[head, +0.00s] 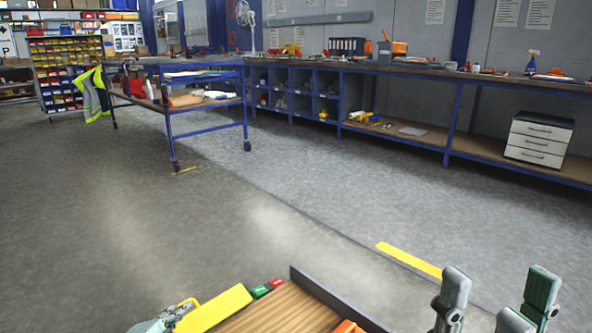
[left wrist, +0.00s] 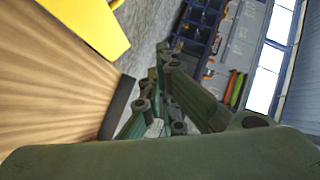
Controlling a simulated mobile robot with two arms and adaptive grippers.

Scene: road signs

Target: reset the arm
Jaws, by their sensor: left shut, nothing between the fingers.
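My left gripper (head: 455,287) is at the bottom right of the head view, past the dark edge of the wooden tabletop. It is shut and empty. Its dark green fingers also show in the left wrist view (left wrist: 160,100), beside the wooden surface and over the floor. My right gripper (head: 530,300) is just to its right, low in the head view and partly cut off by the frame.
A wooden tabletop (head: 285,312) with a dark raised edge is close in front, with a yellow object (head: 215,308) and small red and green pieces on it. A blue-framed trolley table (head: 207,134) and a long workbench (head: 400,70) stand farther back. The floor between is clear.

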